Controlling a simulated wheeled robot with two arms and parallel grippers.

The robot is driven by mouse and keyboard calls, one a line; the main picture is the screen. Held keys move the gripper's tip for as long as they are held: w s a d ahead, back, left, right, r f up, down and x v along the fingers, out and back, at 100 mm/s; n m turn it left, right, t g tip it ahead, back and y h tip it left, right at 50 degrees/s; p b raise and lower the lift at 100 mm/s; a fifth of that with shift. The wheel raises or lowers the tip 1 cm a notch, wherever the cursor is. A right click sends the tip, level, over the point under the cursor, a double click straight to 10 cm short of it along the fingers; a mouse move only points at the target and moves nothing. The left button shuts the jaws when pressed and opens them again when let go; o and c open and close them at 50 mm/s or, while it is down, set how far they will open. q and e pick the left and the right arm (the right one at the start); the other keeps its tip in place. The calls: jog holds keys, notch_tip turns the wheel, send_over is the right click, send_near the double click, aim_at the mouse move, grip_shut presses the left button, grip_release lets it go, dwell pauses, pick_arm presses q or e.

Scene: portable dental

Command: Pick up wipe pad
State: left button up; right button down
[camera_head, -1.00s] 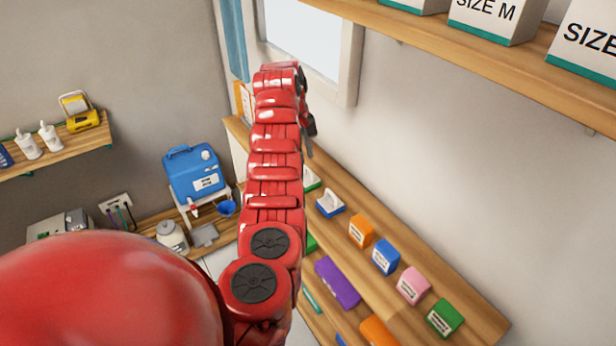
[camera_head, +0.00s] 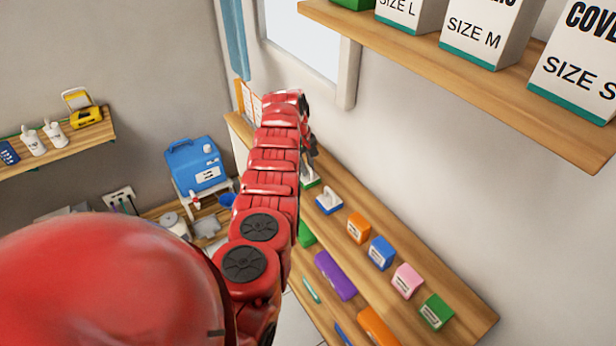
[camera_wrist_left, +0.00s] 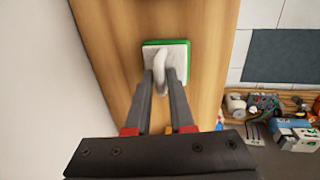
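A wipe pad (camera_wrist_left: 183,62) with a white top, a green edge and a raised white loop handle (camera_wrist_left: 162,68) lies flat on the wooden shelf in the left wrist view. In the head view the same green-edged pad (camera_head: 311,184) is mostly hidden behind my left arm. My left gripper (camera_wrist_left: 161,80) is over the pad, its two dark fingers on either side of the handle. The fingers look open, with the handle between the tips; contact is hard to judge. A similar pad with a blue edge (camera_head: 329,203) stands nearer on the shelf. My right gripper is not in view.
Orange (camera_head: 358,228), blue (camera_head: 382,253), pink (camera_head: 406,281) and green (camera_head: 436,312) boxes line the wooden shelf (camera_head: 466,313). A lower shelf holds a purple box (camera_head: 335,276). An upper shelf (camera_head: 450,75) carries large white boxes. The wall is close beside the shelf.

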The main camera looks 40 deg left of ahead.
pick_arm(q)
grip_shut()
jog(key=shift+r, duration=0.15)
jog(key=shift+r, duration=0.3)
notch_tip(320, 180, up, 3)
jog(key=shift+f+p, duration=0.1)
jog(key=shift+p, duration=0.4)
jog(key=s+d+p, duration=0.1)
jog(key=s+p, duration=0.2)
jog(key=s, duration=0.5)
jog(key=s+d+r+p, duration=0.1)
jog(key=s+d+p, duration=0.1)
jog(key=s+p, duration=0.2)
jog(key=shift+s+d+r, duration=0.15)
jog(key=shift+s+d, duration=0.1)
jog(key=shift+s, duration=1.6)
